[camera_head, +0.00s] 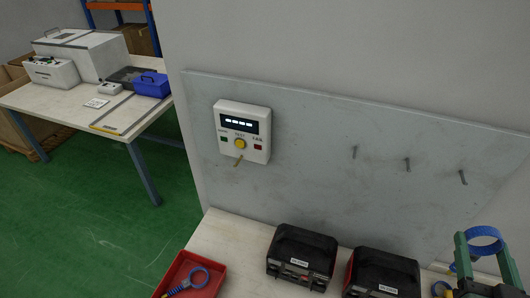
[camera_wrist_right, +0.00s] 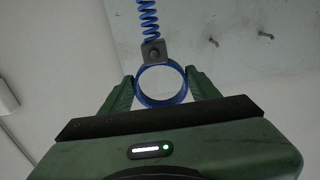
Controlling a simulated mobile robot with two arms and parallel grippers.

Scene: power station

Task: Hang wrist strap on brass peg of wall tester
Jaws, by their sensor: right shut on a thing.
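The wall tester (camera_head: 243,131) is a white box with a dark display and a yellow button, fixed on a grey wall panel. A small brass peg (camera_head: 238,161) sticks out at its lower edge. My right gripper (camera_head: 483,245) is at the lower right, far to the right of the tester. It is shut on a blue wrist strap (camera_head: 484,233), a round band held upright between the fingers. In the right wrist view the strap (camera_wrist_right: 161,103) has a grey metal clasp and a coiled blue cord. My left gripper is not in view.
A red tray (camera_head: 190,279) with another blue strap stands on the bench below the tester. Two black cases (camera_head: 301,257) stand beside it. Several metal hooks (camera_head: 407,164) stick out of the panel to the right. A table (camera_head: 72,110) with equipment is at the left.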

